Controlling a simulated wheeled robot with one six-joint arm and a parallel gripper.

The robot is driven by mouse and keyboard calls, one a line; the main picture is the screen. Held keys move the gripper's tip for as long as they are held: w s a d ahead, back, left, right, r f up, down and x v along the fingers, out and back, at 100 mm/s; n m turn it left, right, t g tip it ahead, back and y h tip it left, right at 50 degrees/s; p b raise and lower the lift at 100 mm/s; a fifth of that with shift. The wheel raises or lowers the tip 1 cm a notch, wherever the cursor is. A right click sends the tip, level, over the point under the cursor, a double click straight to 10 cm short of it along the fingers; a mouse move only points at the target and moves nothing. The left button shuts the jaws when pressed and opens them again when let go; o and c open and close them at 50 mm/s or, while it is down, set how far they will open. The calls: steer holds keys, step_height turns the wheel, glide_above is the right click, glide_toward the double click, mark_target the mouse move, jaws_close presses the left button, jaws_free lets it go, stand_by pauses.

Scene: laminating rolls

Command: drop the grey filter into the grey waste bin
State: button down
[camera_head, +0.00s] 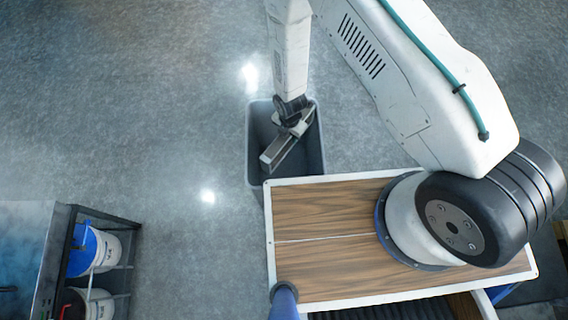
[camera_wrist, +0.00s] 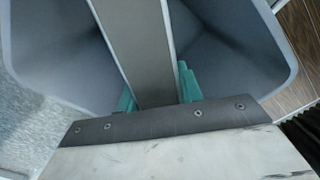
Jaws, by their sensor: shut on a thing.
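The grey filter (camera_head: 278,151) is a long flat bar with pale edges. My gripper (camera_head: 293,122) is shut on it and holds it at or above the mouth of the grey waste bin (camera_head: 254,140). The filter lies at a slant within the bin's outline. In the wrist view the filter (camera_wrist: 143,45) runs up from between my teal fingers (camera_wrist: 158,86), with the bin's inner walls (camera_wrist: 226,45) on both sides. How deep the filter sits in the bin cannot be told.
My wood-topped base borders the bin's near side. A dark rack (camera_head: 123,245) with white buckets (camera_head: 98,250) stands at the lower left. The grey floor (camera_head: 130,110) around the bin's left and far side is clear.

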steer(key=shift+f, duration=0.3)
steer(key=c, duration=0.8)
jaws_free()
steer(key=shift+c, duration=0.2)
step_height(320, 180, up, 8)
steer(key=shift+f, duration=0.1)
